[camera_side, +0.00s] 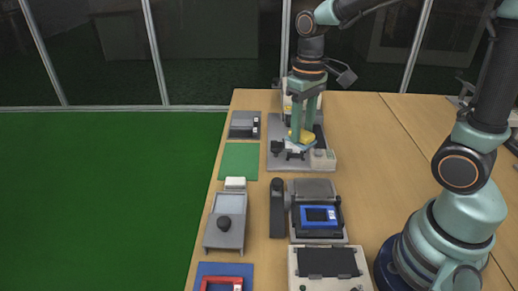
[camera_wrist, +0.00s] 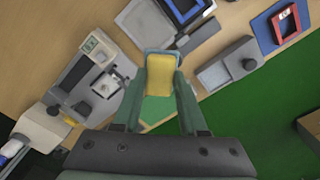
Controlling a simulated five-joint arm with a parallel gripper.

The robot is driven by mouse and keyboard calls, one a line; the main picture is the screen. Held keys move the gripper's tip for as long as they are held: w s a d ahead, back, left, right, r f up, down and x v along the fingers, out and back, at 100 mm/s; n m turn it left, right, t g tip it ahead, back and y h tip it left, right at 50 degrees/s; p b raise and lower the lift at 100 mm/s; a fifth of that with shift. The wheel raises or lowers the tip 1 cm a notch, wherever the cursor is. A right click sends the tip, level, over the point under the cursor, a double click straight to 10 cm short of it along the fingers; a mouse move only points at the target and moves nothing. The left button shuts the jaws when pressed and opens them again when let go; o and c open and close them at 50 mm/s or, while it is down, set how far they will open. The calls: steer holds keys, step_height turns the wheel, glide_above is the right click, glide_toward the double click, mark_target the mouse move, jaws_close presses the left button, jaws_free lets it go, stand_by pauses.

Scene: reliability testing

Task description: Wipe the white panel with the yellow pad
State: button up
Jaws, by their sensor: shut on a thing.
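My gripper (camera_side: 303,130) is shut on the yellow pad (camera_side: 308,136), and its green fingers point down. In the wrist view the yellow pad (camera_wrist: 160,77) lies between the two fingers, with a pale blue-grey edge at its far end. A small white panel (camera_wrist: 105,85) is on the grey fixture (camera_wrist: 85,85), left of the pad in the wrist view. In the side view the pad is over or near this grey fixture (camera_side: 276,162), and the panel is largely hidden there. I cannot tell whether the pad touches anything.
A green mat (camera_side: 239,160) and a grey box (camera_side: 244,124) lie left of the fixture. A device with a blue-framed screen (camera_side: 319,215), a tray with a black knob (camera_side: 226,222) and a red frame (camera_side: 222,284) stand nearer. The wooden table is clear to the right (camera_side: 375,150).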

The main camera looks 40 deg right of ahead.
steer(key=w+d+f+m, duration=0.3)
steer(key=w+d+m, duration=0.2)
steer(key=w+d, duration=0.4)
steer(key=m, duration=0.4)
glide_toward(294, 147)
steer(key=w+d+r, duration=0.2)
steer(key=w+d, duration=0.1)
steer(key=shift+s+a+f, duration=0.1)
steer(key=shift+f, duration=1.8)
steer(key=shift+s+a+f, duration=0.1)
steer(key=shift+f, duration=1.8)
steer(key=shift+s+a+f, duration=0.15)
steer(key=shift+a+f, duration=0.05)
steer(key=shift+f, duration=0.05)
steer(key=shift+s+a, duration=1.15)
steer(key=shift+s, duration=0.05)
steer(key=shift+w+d, duration=1.4)
step_height(294, 147, up, 8)
steer(key=shift+r, duration=0.1)
